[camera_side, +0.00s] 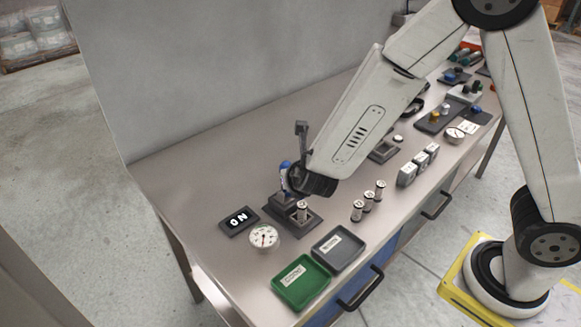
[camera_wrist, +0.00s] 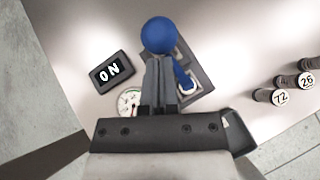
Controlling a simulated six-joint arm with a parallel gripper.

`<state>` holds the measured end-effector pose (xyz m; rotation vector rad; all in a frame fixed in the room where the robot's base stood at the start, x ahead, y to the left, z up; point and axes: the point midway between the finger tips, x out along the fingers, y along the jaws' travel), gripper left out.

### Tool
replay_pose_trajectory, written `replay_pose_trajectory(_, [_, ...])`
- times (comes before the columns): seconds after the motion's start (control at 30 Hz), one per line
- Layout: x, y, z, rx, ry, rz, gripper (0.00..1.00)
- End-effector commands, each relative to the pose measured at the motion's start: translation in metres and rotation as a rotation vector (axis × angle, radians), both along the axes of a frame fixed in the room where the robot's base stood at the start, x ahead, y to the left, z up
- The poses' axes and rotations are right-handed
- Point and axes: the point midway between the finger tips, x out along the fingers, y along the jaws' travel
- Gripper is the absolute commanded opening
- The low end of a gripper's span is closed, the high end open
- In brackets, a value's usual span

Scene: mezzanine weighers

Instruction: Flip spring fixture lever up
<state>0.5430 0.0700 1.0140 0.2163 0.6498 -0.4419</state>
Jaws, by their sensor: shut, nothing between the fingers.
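The spring fixture (camera_side: 313,221) is a dark base near the front left of the bench. A small metal cylinder (camera_side: 302,211) stands on it. The blue ball knob of its lever (camera_side: 285,166) shows high beside my wrist. In the wrist view the blue ball (camera_wrist: 158,36) is just beyond my fingertips, and a blue part (camera_wrist: 181,76) lies right of the fingers. My gripper (camera_wrist: 157,62) is shut and empty, its tips close to the ball; I cannot tell whether they touch. My wrist hides part of the lever in the side view.
An ON sign (camera_side: 238,220) and a round dial (camera_side: 264,237) lie left of the fixture. A green tray (camera_side: 318,296) and a grey tray (camera_side: 356,257) are in front. Several small cylinders (camera_side: 368,202) stand to the right. Bare bench (camera_side: 210,160) lies behind left.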

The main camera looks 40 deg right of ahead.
Motion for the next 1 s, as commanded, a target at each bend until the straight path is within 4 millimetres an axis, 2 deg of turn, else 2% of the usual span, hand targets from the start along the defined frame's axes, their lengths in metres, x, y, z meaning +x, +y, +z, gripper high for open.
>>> replay_pose_trajectory(1.0, [0.033, 0.000, 0.010, 0.003, 0.324, -0.003, 0.00])
